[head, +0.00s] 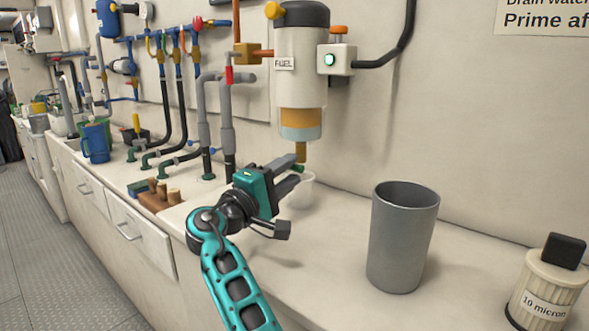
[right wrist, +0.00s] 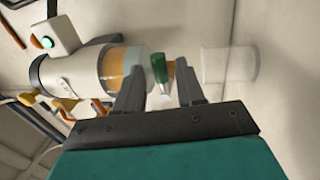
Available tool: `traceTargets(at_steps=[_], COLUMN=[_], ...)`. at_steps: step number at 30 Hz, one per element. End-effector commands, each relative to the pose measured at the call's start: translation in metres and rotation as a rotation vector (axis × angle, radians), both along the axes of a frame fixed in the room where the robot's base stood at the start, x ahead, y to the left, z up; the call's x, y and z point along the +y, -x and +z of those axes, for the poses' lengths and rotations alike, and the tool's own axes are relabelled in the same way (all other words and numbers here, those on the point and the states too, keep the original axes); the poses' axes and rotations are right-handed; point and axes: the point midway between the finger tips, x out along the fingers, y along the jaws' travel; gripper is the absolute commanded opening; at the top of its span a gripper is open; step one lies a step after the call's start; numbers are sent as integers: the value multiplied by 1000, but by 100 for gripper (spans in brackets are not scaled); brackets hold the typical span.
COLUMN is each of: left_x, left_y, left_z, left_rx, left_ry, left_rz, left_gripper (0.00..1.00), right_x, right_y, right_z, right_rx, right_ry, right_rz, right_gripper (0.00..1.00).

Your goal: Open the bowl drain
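The fuel filter (head: 302,60) hangs on the wall, with a clear bowl (head: 300,122) of amber and bluish liquid at its bottom. Below the bowl is a brown drain fitting (head: 301,151) with a small green drain handle (head: 298,168). In the right wrist view the green handle (right wrist: 160,68) shows between the fingertips, with gaps on both sides. My right gripper (head: 289,177) is open at the drain, its fingers apart. A clear cup (head: 302,191) stands under the drain, partly hidden by the gripper; it also shows in the right wrist view (right wrist: 229,64). My left gripper is out of view.
A grey tumbler (head: 402,240) and a "10 micron" filter cartridge (head: 549,285) stand on the counter at right. The counter between cup and tumbler is clear.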

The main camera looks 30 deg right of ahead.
Motion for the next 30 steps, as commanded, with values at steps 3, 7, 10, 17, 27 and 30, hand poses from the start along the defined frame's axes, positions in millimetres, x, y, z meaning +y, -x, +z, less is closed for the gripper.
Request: traceTargets(at_steps=[3,7,10,17,27,30], left_x=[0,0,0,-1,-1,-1], left_y=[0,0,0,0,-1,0], left_z=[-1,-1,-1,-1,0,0], left_rx=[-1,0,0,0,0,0], left_ry=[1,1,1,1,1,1], left_rz=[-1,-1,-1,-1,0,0], left_gripper=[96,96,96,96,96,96], right_x=[-14,-22,-24,-24,-23,-23], right_y=[-5,-8,-9,-9,-8,-8], right_z=[3,4,5,5,5,5], right_rx=[1,1,1,1,1,1], right_ry=[2,0,0,0,0,0], right_rz=[-1,0,1,1,1,1], right_gripper=[38,38,38,36,4,0])
